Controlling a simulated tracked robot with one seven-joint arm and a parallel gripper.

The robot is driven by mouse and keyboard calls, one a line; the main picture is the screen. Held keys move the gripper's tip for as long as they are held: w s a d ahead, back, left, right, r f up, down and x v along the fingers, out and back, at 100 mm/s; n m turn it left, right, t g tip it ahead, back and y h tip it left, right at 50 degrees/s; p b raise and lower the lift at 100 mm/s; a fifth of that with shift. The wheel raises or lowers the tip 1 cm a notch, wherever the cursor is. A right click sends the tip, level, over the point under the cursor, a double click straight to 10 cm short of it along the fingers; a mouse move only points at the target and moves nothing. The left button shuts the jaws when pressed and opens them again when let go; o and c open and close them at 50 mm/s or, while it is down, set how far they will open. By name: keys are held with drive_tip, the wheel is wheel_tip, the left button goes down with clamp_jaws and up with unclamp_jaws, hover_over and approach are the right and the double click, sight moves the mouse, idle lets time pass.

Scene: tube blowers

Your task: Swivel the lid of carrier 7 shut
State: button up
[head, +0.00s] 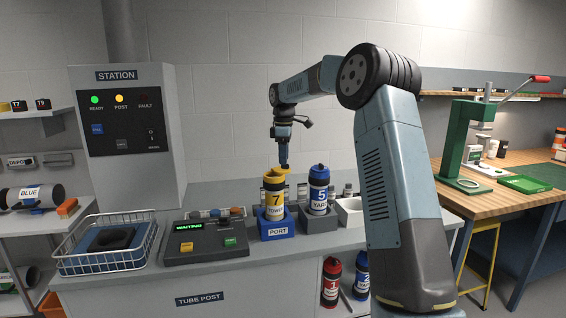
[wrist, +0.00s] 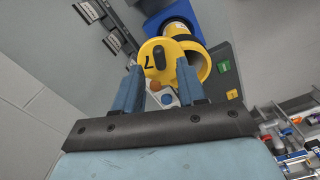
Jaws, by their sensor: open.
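Carrier 7 (head: 274,212) is a yellow tube standing upright in the blue holder marked PORT (head: 276,230) on the bench. In the wrist view its round yellow lid (wrist: 150,47), marked 7 with a dark grip (wrist: 159,57) on top, is swung aside. The carrier's open mouth (wrist: 200,66) shows beside the lid. My gripper (head: 283,166) points down just above carrier 7. In the wrist view its two fingers (wrist: 160,73) are apart, with the lid and its dark grip beyond and between the tips. I cannot tell whether they touch the lid.
Blue carrier 5 (head: 319,190) stands close right of carrier 7 in a grey holder (head: 319,219). A control box (head: 207,241) reading WAITING and a wire basket (head: 107,265) are to the left. A white open block (head: 350,213) is farther right.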

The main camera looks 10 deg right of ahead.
sight(282, 167)
drive_tip(key=shift+f, duration=1.2)
clamp_jaws()
